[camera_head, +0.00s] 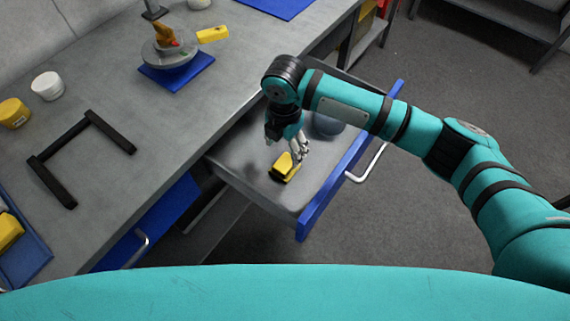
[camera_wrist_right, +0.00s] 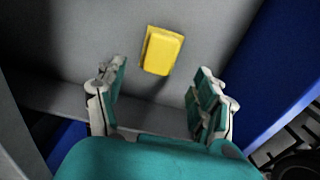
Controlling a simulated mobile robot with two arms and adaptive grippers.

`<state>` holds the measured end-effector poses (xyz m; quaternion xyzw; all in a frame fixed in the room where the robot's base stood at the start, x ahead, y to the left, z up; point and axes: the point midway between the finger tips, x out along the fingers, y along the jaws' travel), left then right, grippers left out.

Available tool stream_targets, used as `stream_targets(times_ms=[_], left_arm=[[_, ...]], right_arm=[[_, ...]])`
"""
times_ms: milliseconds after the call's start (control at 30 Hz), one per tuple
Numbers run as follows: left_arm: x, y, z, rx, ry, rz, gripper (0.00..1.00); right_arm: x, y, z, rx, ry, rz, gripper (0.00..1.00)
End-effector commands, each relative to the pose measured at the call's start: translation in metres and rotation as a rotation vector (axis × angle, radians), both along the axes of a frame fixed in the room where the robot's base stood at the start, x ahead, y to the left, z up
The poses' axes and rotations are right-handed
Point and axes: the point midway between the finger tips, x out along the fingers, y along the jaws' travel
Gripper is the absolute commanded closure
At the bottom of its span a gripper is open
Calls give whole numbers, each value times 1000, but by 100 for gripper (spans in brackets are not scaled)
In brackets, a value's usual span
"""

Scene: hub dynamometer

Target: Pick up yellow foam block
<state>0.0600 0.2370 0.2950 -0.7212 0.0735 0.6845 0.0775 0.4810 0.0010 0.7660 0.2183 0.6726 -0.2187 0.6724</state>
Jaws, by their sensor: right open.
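The yellow foam block (camera_head: 283,168) lies on the floor of an open grey drawer (camera_head: 255,183) in the head view, near the drawer's front left part. In the right wrist view the yellow block (camera_wrist_right: 162,51) lies flat and slightly tilted, ahead of the fingertips. My right gripper (camera_head: 299,150) points down over the drawer, close to the block. In the right wrist view the right gripper (camera_wrist_right: 160,92) is open, with nothing between its fingers. The block appears beyond the gap between the fingers. My left gripper does not show.
The drawer has a blue front (camera_head: 345,165) with a pale handle (camera_head: 370,163). A dark rounded object (camera_head: 328,124) sits in the drawer behind my arm. On the grey workbench (camera_head: 140,115) are a black frame (camera_head: 72,150), a white jar (camera_head: 47,86) and a yellow container (camera_head: 14,113).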

Motion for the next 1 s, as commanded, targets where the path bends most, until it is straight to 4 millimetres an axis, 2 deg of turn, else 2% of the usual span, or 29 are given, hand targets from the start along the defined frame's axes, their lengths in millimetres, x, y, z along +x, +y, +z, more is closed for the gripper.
stream_targets(times_ms=[100,233,333,633,900,933,1000], left_arm=[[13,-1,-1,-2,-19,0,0],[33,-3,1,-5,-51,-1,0],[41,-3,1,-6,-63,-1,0],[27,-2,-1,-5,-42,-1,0],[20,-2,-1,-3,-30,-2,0],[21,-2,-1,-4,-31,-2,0],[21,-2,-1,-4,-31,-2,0]], right_arm=[[0,0,-18,0,2,-1,31],[0,0,-26,0,0,-1,31],[0,0,-34,-2,1,0,31],[0,-1,-74,0,1,-1,31],[1,-1,-79,1,-1,1,31],[1,-1,-79,1,-1,1,32],[1,-1,-78,1,-1,1,41]])
